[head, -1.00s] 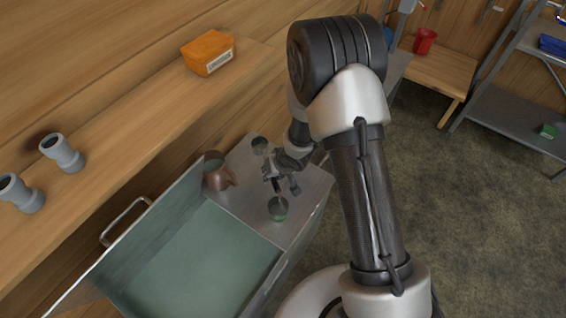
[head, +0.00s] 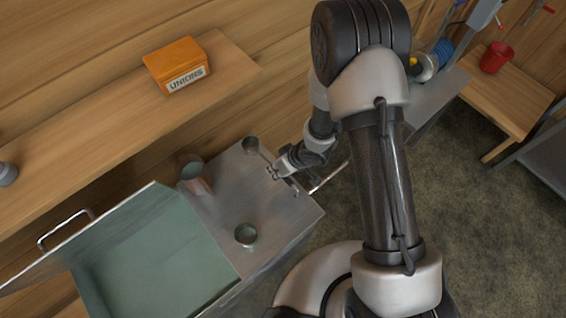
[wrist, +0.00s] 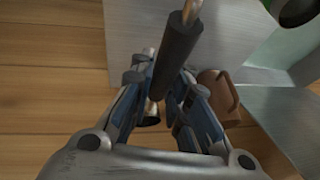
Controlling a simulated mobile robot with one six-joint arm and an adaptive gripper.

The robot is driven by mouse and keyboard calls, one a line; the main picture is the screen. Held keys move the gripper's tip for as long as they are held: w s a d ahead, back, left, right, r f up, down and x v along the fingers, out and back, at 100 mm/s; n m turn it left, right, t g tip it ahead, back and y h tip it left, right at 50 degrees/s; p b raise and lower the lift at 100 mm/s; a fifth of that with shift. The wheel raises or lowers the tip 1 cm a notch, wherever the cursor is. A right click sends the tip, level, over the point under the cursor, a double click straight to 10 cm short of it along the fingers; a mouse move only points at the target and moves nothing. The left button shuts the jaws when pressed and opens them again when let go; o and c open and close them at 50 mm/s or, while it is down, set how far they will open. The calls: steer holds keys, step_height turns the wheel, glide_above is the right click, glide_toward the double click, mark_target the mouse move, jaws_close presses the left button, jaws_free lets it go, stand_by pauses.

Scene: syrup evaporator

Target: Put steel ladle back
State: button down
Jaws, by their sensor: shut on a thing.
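My gripper (head: 276,172) is shut on the steel ladle's handle, above the far right part of the grey steel plate (head: 220,218). In the wrist view the dark grip (wrist: 175,55) lies between the fingers (wrist: 168,105), with a brass-coloured end at the top. In the head view a thin shaft runs from the gripper to a small round bowl (head: 250,144), apparently the ladle's. Whether the bowl touches the plate I cannot tell.
A copper jug (head: 194,178) and a small grey cup (head: 245,235) stand on the plate. An orange UNIONS box (head: 177,65) sits on the shelf (head: 110,115). A red bucket (head: 496,57) stands far right.

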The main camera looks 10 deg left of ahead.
steer(key=shift+s+a+f+b, duration=0.15)
steer(key=shift+f+b, duration=0.55)
step_height(320, 180, down, 6)
steer(key=b, duration=0.6)
steer(key=shift+b, duration=0.3)
steer(key=shift+f+b, duration=0.8)
steer(key=shift+f, duration=0.7)
steer(key=c, duration=1.5)
jaws_free()
steer(key=shift+o, duration=0.2)
steer(key=shift+r, duration=0.1)
